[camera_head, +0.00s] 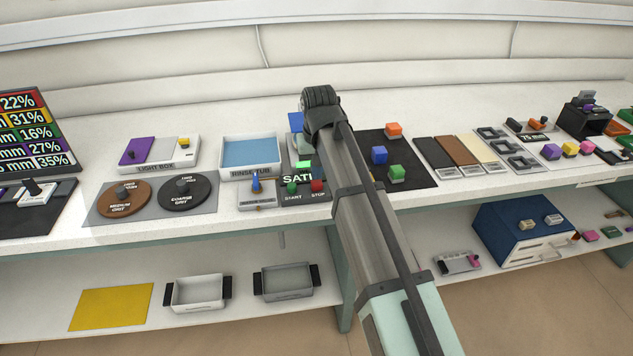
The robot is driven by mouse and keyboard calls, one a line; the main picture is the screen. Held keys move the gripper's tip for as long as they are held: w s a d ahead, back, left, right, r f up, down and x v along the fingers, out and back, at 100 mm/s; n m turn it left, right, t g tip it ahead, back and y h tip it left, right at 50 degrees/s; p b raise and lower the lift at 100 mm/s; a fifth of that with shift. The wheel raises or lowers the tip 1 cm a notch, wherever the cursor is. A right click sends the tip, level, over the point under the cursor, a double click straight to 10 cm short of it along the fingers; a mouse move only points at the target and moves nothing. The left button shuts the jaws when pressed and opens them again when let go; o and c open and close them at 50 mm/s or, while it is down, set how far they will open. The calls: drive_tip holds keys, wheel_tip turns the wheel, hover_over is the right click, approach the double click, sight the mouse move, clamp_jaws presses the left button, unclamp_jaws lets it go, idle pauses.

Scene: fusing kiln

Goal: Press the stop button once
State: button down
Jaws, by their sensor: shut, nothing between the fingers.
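The stop button is a red button (317,186) above the word STOP on a small dark control panel. A green start button (292,188) is just left of it. A display (297,177) stands behind them, its text partly cut off by my arm. My arm crosses the picture from the lower right and ends in a dark ridged joint (321,98) above and behind the panel. My gripper's fingers do not show; the arm hides whatever is behind it. The stop button lies close to the left edge of the arm in this view, and it is in plain sight.
Left of the panel are a blue-handled switch (256,185), a rinse tub (250,174) and two grit discs. Right of my arm are coloured cubes on a dark mat (417,170) and several sample strips. A pale wall (190,80) stands behind the table.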

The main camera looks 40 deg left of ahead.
sight(317, 183)
drive_tip(key=shift+f, duration=0.2)
drive_tip(key=shift+f, duration=1.1)
drive_tip(key=shift+r, duration=4)
